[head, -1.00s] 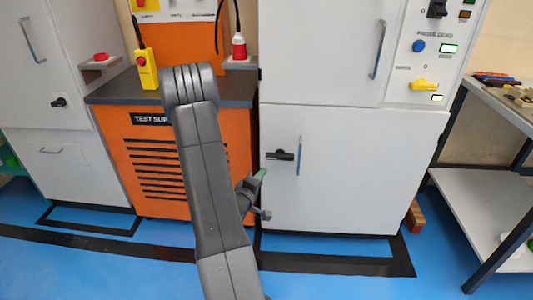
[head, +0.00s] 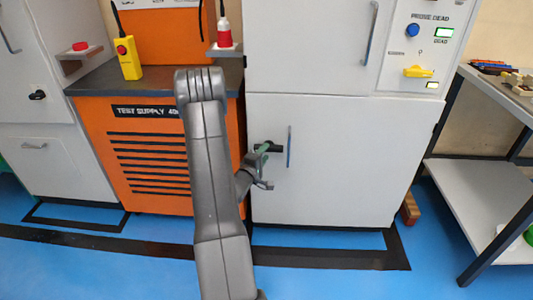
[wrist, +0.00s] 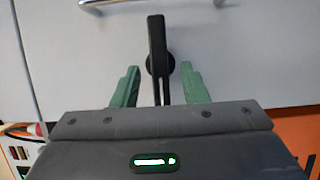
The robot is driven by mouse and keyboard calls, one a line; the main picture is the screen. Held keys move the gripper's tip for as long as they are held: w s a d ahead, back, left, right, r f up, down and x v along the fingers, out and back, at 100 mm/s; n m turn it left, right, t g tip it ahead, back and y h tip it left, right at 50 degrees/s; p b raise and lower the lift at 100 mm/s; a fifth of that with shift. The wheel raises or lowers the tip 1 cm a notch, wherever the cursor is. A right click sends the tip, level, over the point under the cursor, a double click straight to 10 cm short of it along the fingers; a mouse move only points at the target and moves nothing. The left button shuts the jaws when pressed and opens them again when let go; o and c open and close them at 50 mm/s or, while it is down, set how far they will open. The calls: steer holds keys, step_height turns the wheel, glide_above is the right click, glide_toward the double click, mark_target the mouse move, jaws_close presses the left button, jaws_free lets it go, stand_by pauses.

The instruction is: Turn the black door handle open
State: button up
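The black door handle (head: 275,148) sits level on the lower white cabinet door (head: 345,165) in the head view, partly covered by my gripper (head: 262,152). In the wrist view the handle (wrist: 157,40) is a black lever on a round base. Its end runs down between the two green fingers of my gripper (wrist: 160,69). The fingers are open, one on each side of the lever, with a visible gap on both sides. The lower end of the lever is hidden behind the gripper body.
A blue-grey vertical bar handle (head: 289,146) is just right of the black handle. The orange test supply cabinet (head: 165,180) stands at left, with a yellow push-button box (head: 129,60) on top. A shelved table (head: 480,165) is at right. Blue floor is clear in front.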

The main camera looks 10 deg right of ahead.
steer(key=shift+x, duration=1.25)
steer(key=c, duration=0.6)
steer(key=shift+c, duration=0.2)
